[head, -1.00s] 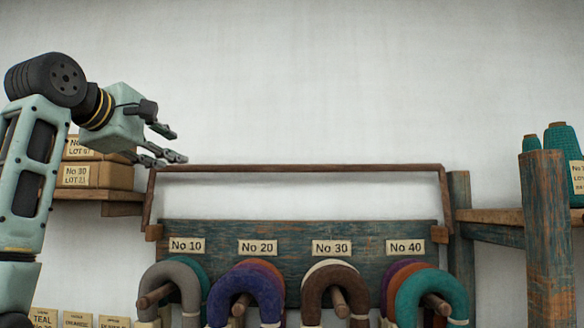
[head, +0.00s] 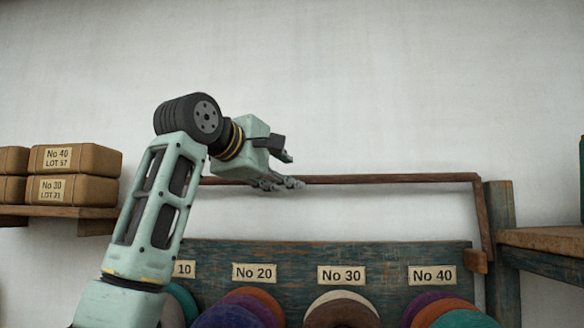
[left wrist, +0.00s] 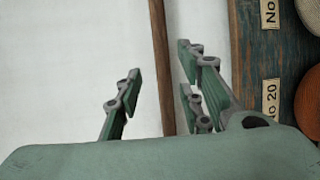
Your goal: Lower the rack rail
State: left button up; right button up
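The rack rail (head: 390,179) is a thin brown wooden bar raised above the blue-green rack board (head: 390,256), with a side arm running down at its right end. My left gripper (head: 287,170) is at the rail, above the No 20 label, and hides part of it. Its left end is hidden behind my arm. In the left wrist view, the rail (left wrist: 162,70) runs upright between the spread fingers of my left gripper (left wrist: 160,90), with gaps on both sides. The fingers are open and hold nothing. My right gripper is not in view.
Boxes (head: 75,175) sit on a wooden shelf (head: 55,212) at left. Another shelf (head: 545,240) and a post (head: 501,250) stand at right. The wall above the rail is clear.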

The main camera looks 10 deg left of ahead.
pick_arm(q)
jog(key=shift+p+x, duration=0.35)
jog(key=shift+x, duration=0.5)
jog(key=x, duration=0.3)
jog(key=shift+a+f+p, duration=0.1)
jog(key=shift+f+p, duration=0.1)
jog(key=shift+p, duration=0.2)
jog(key=shift+c, duration=0.7)
jog(key=shift+w, duration=0.1)
jog(key=c, duration=0.6)
grip_shut()
jog(key=shift+f, duration=0.1)
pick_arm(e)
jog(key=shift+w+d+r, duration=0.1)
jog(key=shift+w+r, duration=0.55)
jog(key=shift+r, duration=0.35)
